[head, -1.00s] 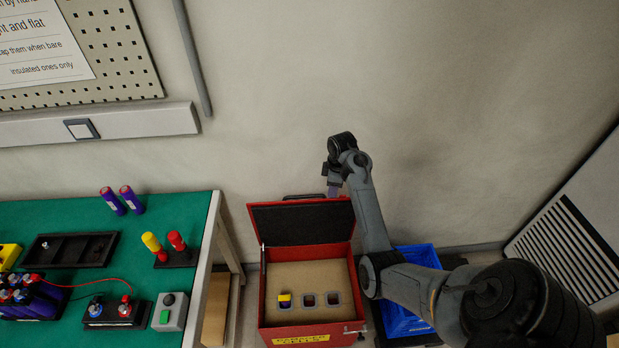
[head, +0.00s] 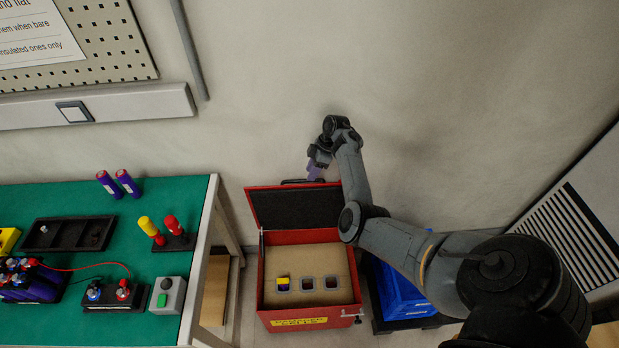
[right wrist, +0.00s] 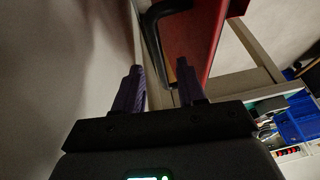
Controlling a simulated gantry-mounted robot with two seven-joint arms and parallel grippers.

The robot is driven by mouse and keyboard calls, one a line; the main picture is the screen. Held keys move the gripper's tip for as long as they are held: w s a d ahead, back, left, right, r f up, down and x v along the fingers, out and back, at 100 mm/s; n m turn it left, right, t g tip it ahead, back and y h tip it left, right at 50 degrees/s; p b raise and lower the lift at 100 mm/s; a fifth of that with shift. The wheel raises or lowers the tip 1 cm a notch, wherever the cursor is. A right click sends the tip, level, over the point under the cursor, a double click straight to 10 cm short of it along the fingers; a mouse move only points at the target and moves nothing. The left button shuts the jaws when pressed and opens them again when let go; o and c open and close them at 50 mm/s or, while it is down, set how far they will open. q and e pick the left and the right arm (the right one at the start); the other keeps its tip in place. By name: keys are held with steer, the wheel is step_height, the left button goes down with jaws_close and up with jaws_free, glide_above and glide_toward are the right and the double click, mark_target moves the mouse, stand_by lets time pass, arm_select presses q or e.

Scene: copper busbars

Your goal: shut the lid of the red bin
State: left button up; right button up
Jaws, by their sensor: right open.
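The red bin (head: 268,298) stands on the floor right of the green table. Its lid (head: 296,208) is up, with its dark inner side facing the front. A black handle (head: 303,181) is at the lid's top edge; it also shows in the right wrist view (right wrist: 152,32). My right gripper (head: 314,174) is behind the lid's top edge near the handle, with purple fingers. In the right wrist view the right gripper (right wrist: 160,80) is open and empty, the handle beyond its fingertips. Inside the bin is a tan insert with three sockets, the left one holding a yellow-topped piece. My left gripper is not in view.
The green table (head: 150,207) on the left carries cells, tools and a tray. The wall is close behind the bin.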

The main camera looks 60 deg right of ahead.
steer(key=shift+b+x, duration=0.3)
steer(key=shift+x, duration=1.1)
jaws_close()
